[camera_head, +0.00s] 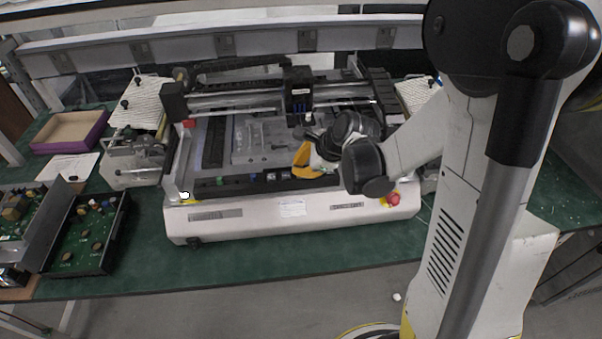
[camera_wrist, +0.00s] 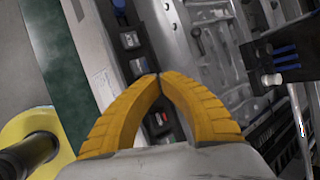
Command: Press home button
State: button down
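The white machine (camera_head: 290,222) stands on the green bench, with a dark control strip (camera_head: 235,187) along its front edge. The strip carries a green knob (camera_head: 220,181), a blue knob (camera_head: 252,178) and small switches. I cannot tell which control is the home button. My gripper (camera_head: 303,172) has yellow fingers and is over the right half of this strip. In the wrist view its fingertips (camera_wrist: 159,76) meet, with nothing seen between them. They appear over the strip near a small grey switch (camera_wrist: 138,67); contact cannot be told. A red-marked switch (camera_wrist: 161,118) shows between the fingers.
A red emergency stop (camera_head: 393,199) is at the machine's front right. A dark gantry (camera_head: 298,92) spans the machine bed. Open electronics boxes (camera_head: 88,235) and a purple-edged tray (camera_head: 70,131) are on the left. Bare green bench (camera_head: 145,255) lies in front of the machine.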

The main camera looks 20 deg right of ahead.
jog(key=shift+r+p, duration=0.6)
jog(key=shift+r, duration=0.2)
jog(key=shift+r+p, duration=1.9)
jog(key=shift+r, duration=0.65)
jog(key=s+a+r+n+h+b, duration=0.1)
jog(key=s+r+n+b, duration=0.1)
jog(key=s+n, duration=0.8)
jog(key=s+a+r+n+h+b, duration=0.1)
jog(key=s+r+n+h+b, duration=0.1)
jog(key=s+n, duration=0.7)
jog(key=r+n+b, duration=0.1)
jog(key=n, duration=0.1)
jog(key=shift+s+a+r+n+t+b, duration=0.25)
jog(key=shift+s+a+n+t+b, duration=0.05)
jog(key=shift+s+a+b, duration=0.1)
